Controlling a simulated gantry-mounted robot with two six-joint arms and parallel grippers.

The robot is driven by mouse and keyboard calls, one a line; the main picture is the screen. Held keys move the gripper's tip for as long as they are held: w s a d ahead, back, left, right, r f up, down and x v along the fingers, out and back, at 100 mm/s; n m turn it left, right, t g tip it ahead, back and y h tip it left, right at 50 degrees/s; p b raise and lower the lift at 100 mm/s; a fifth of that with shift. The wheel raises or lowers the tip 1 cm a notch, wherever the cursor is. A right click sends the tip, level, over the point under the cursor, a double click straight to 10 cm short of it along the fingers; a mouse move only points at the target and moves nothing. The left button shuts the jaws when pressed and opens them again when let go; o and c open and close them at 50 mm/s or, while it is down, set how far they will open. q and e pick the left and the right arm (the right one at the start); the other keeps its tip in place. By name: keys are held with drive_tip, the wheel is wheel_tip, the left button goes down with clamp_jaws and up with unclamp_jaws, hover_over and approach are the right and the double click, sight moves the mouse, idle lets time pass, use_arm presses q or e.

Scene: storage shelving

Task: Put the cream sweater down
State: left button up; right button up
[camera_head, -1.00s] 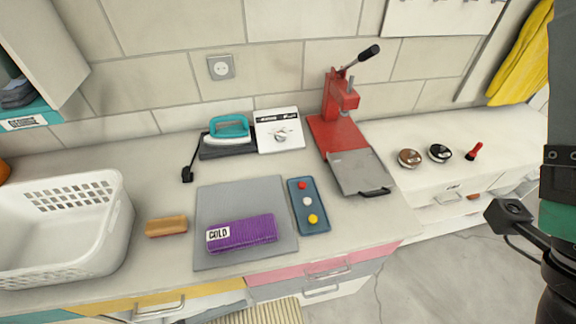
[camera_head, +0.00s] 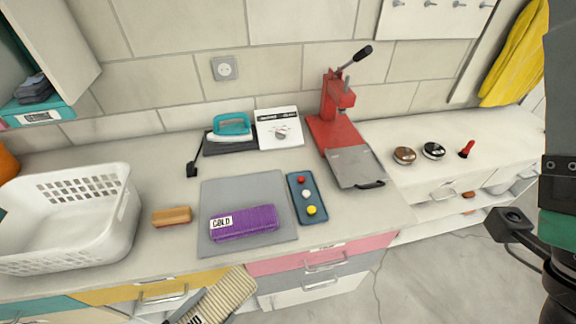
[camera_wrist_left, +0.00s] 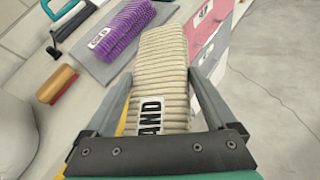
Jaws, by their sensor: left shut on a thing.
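The cream ribbed sweater (camera_head: 226,290), folded into a long block with a label ending in "AND", is at the bottom edge of the head view, in front of the drawers. My left gripper (camera_head: 194,310) is shut on it; its fingers partly show. In the left wrist view the sweater (camera_wrist_left: 160,62) lies between the two fingers of the left gripper (camera_wrist_left: 158,90) and extends ahead of them. It looks raised off the counter, its far end near the counter's front edge.
A purple sweater (camera_head: 250,222) labelled "COLD" lies on a grey mat (camera_head: 240,187). Around it are a white basket (camera_head: 110,235), a brush (camera_head: 172,216), a button panel (camera_head: 295,190), an iron (camera_head: 230,127) and a red press (camera_head: 337,125).

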use_arm(q)
drive_tip(key=w+a+r+n+t+y, duration=0.1)
drive_tip(key=w+a+n+y, duration=0.1)
drive_tip(key=w+a, duration=0.15)
drive_tip(key=s+r+p, duration=0.2)
drive_tip(key=r+p, duration=0.8)
drive_tip(key=s+r+p, duration=0.2)
drive_tip(key=r+p, duration=0.7)
drive_tip(key=p, duration=0.1)
drive_tip(key=shift+a+r, duration=0.3)
drive_tip(key=shift+r, duration=0.1)
